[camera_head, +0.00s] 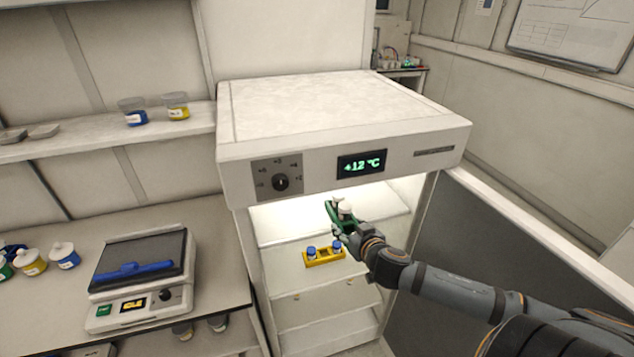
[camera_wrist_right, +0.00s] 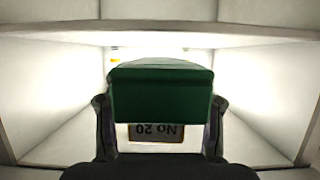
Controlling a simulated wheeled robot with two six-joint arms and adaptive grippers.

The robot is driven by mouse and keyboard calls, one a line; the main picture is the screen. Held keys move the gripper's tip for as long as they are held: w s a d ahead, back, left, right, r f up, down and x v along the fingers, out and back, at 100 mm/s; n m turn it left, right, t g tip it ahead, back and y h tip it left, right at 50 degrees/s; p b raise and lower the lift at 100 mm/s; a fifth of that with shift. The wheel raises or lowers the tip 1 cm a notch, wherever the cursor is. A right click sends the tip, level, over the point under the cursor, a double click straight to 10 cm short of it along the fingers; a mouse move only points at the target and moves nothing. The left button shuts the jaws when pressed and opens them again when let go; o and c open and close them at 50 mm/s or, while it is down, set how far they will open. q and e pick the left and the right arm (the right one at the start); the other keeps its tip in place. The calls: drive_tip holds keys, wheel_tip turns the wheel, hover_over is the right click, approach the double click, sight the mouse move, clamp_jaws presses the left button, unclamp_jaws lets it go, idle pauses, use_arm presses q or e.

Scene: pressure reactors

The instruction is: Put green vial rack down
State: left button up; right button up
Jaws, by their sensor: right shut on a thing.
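The green vial rack (camera_head: 332,211) is held in my right gripper (camera_head: 346,226), inside the lit, open cabinet. White-topped vials show at the rack in the head view. In the right wrist view the green rack (camera_wrist_right: 160,94) fills the middle, between the two fingers of my right gripper (camera_wrist_right: 160,118), which are shut on it. A label reading "No 20", upside down, shows below the rack. A yellow vial rack (camera_head: 324,258) with blue vials sits on a cabinet shelf (camera_head: 280,262), below and left of the green rack. My left gripper is not in view.
The cabinet (camera_head: 340,110) shows +12 °C on its display. Its door (camera_head: 500,265) stands open to the right, beside my right arm. A bench with a shaker device (camera_head: 140,275) and vials (camera_head: 64,256) is at the left. Jars (camera_head: 175,106) stand on a wall shelf.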

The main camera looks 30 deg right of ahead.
drive_tip(key=shift+w+d, duration=0.1)
drive_tip(key=shift+w, duration=0.05)
drive_tip(key=b, duration=0.2)
approach(328, 198)
drive_tip(key=w, duration=0.2)
drive_tip(key=w+r+p, duration=0.1)
drive_tip(key=w, duration=0.1)
drive_tip(key=w+r+p, duration=0.1)
drive_tip(key=w, duration=0.1)
drive_tip(key=shift+w+d+r, duration=0.1)
drive_tip(key=shift+w+d, duration=0.15)
drive_tip(key=shift+w, duration=0.2)
wheel_tip(328, 198, down, 3)
drive_tip(key=shift+f+p, duration=0.2)
drive_tip(key=shift+p, duration=0.35)
drive_tip(key=shift+f, duration=0.3)
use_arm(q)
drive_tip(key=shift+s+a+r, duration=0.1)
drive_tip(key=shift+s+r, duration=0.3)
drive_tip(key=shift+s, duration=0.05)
use_arm(e)
drive_tip(key=o, duration=1.3)
drive_tip(key=shift+c, duration=0.2)
